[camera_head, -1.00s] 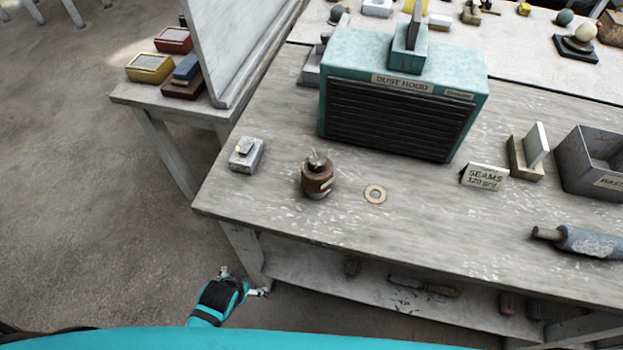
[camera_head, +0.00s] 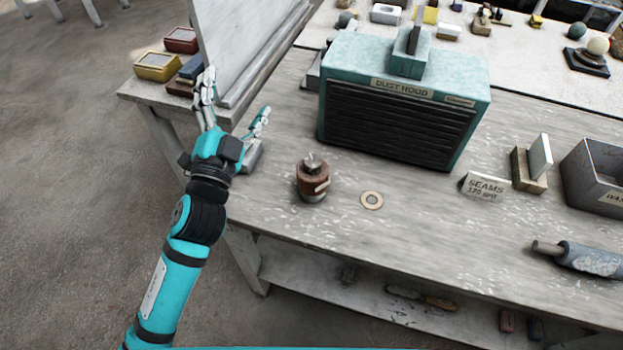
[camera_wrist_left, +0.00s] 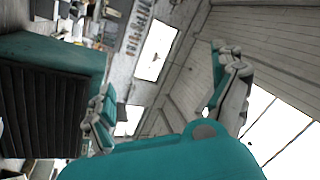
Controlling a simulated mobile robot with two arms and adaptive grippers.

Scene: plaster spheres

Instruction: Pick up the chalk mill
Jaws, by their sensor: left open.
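The chalk mill appears to be the small brown cylinder with a metal top (camera_head: 312,182), standing upright near the table's front left. My left gripper (camera_head: 237,94) is open and empty, raised over the table's left edge, to the left of the mill and apart from it. Its spread fingers point toward the back of the table. In the left wrist view the open fingers (camera_wrist_left: 166,95) have nothing between them, and I cannot make out the mill there. My right gripper is not in view.
A teal dust hood (camera_head: 400,115) stands behind the mill. A flat ring (camera_head: 372,200) lies to the mill's right. A small grey block (camera_head: 253,157) is partly hidden by my left gripper. A sign (camera_head: 484,187) and grey bin (camera_head: 597,180) stand farther right. The front middle is clear.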

